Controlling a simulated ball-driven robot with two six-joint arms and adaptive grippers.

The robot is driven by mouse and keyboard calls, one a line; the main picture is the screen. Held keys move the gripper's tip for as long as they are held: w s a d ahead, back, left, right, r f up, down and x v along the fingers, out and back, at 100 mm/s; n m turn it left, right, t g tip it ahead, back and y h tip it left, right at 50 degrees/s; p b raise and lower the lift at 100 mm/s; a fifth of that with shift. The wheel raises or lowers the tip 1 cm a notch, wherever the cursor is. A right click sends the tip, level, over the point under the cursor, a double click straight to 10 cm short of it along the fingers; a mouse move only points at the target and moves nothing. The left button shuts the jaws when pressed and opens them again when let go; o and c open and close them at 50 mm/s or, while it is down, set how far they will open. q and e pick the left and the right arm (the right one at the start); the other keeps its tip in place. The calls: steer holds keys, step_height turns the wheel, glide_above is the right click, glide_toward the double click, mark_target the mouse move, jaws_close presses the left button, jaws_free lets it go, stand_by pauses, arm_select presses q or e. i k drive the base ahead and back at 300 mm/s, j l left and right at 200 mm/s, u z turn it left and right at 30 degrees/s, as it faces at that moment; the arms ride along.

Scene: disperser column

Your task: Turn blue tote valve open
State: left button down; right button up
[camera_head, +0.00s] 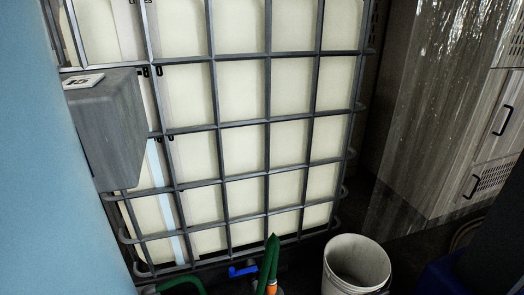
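A blue valve handle (242,271) shows low in the head view, at the foot of a cream-coloured tote (243,109) in a grey wire cage. The handle lies roughly level, running left to right, with its right end close to a green hose (270,257). An orange piece (270,287) shows at the lower end of the hose. The valve body below the handle is cut off or too dark to make out. Neither of my grippers is in view.
A white bucket (352,282) stands right of the hose. A grey box labelled 15 (110,125) and a pale blue surface (45,160) block the left side. A glossy grey cabinet (440,110) stands at the right. A dark blue object (440,280) is at bottom right.

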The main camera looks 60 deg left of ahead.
mark_target(231, 272)
steer(key=u, duration=2)
steer(key=i+j+u, duration=0.15)
steer(key=j+u, duration=0.2)
steer(key=i+j+u, duration=0.15)
steer(key=u, duration=0.2)
